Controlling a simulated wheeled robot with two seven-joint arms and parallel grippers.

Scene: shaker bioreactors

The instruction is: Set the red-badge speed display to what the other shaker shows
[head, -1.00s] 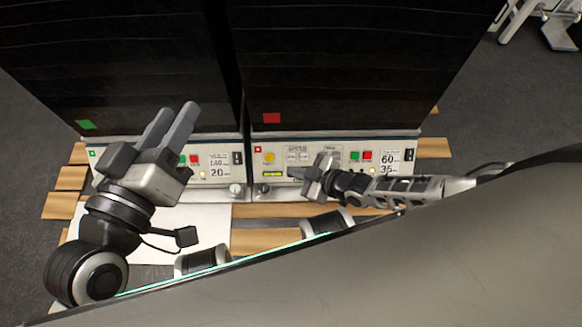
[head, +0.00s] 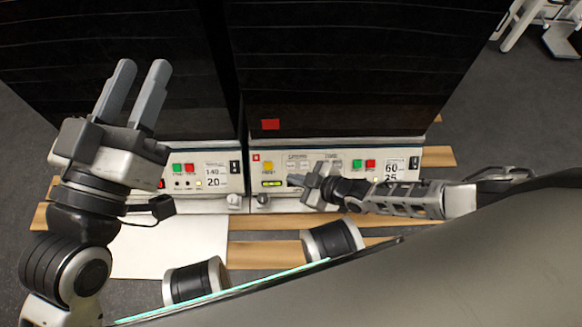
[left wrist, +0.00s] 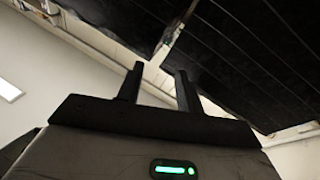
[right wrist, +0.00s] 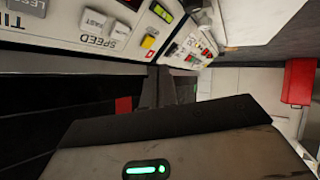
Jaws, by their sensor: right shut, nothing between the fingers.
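The red-badge shaker stands on the right, its red badge (head: 270,124) on the dark front. Its panel (head: 256,186) has SPEED and TIME buttons, a yellow button (head: 267,167) and a small lit display (head: 272,184) with unreadable digits. The other shaker's panel (head: 232,186) is at the left, partly behind my left arm; its display is not readable. My right gripper (head: 297,181) is shut and empty, close to the red-badge panel below the SPEED buttons; contact cannot be told. In the right wrist view, SPEED buttons (right wrist: 94,20) show nearby. My left gripper (head: 142,66) is open, empty and raised.
A printed label (head: 215,174) on the left panel reads 140 and 20; the right panel's label (head: 395,168) shows 60 above a partly covered number. Green and red buttons sit beside each. A white sheet (head: 180,245) and wooden slats lie in front of the shakers.

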